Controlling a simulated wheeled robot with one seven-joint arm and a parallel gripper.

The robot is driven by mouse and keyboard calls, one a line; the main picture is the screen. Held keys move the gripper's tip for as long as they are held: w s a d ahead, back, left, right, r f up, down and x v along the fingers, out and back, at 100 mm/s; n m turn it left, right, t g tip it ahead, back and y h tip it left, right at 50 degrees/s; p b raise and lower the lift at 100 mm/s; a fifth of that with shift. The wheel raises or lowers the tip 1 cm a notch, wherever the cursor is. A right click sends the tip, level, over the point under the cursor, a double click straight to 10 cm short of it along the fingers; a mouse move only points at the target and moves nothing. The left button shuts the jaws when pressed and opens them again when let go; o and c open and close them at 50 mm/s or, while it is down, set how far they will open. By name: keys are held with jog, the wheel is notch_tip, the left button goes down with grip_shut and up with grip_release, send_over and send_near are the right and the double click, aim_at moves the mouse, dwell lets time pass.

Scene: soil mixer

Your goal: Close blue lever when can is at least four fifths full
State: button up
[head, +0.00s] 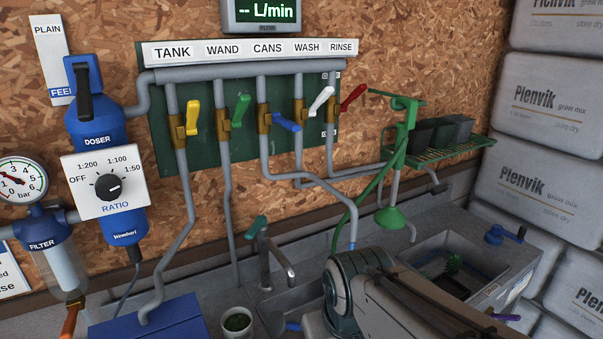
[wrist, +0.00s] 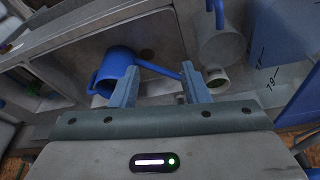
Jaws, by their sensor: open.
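The blue lever (head: 287,123) is on the brass valve (head: 263,119) under the CANS label. It sticks out sideways to the right, tilted slightly down. A blue can (wrist: 117,64) with a side handle and long spout stands in the grey basin in the wrist view. Its fill level cannot be seen, and in the head view my arm seems to hide it. My gripper (wrist: 160,84) is open with nothing clearly held. Its fingers overlap the can and spout in the wrist view, but contact cannot be told. It is well below the lever.
Yellow (head: 194,117), green (head: 240,111), white (head: 321,101) and red (head: 353,97) levers flank the blue one. The flow display (head: 265,12) shows dashes. A tap (head: 275,253), a white cup (head: 237,322) and a blue box (head: 150,320) are below. A green shelf (head: 440,153) juts out right.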

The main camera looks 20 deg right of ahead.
jog(key=w+d+r+n+t+h, duration=0.2)
jog(key=w+d+r+n+t, duration=0.3)
jog(key=w+r+n, duration=0.3)
jog(key=n+t+y+p, duration=0.2)
jog(key=n+t+y, duration=0.6)
jog(key=n, duration=2.3)
send_near(287, 120)
jog(key=shift+t+h, duration=0.6)
jog(key=shift+h, duration=0.1)
jog(key=p+x, duration=0.1)
jog(key=x, duration=0.2)
jog(key=p+x, duration=0.1)
jog(key=x, duration=0.2)
jog(key=a+f+p+x, duration=0.1)
jog(key=x, duration=0.2)
jog(key=shift+w+a+f, duration=0.1)
jog(key=shift+w, duration=0.2)
grip_shut()
